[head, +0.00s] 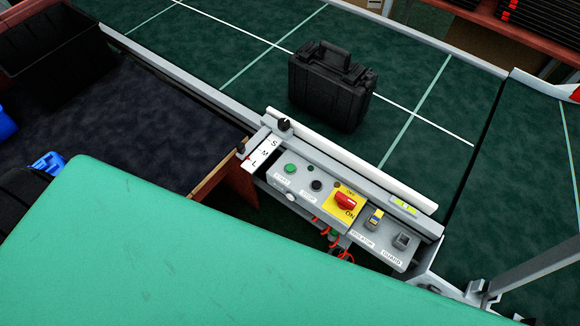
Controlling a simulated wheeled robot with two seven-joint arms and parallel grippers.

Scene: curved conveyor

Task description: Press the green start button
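The green start button (291,169) is a small round button near the left end of the grey control panel (325,228). A label below it appears to read START. A black button (316,186) sits to its right above a STOP label. Farther right is a red rotary switch (345,202) on a yellow plate marked OFF and ON. Neither of my grippers shows in the head view, so their distance from the button cannot be seen. Nothing covers the green button.
A black hard case (330,88) stands on the dark green conveyor (225,45) behind the panel. A large teal surface (190,250) fills the lower left foreground, close to the panel. A black bin (50,50) is at the upper left. Red wires (340,252) hang below the panel.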

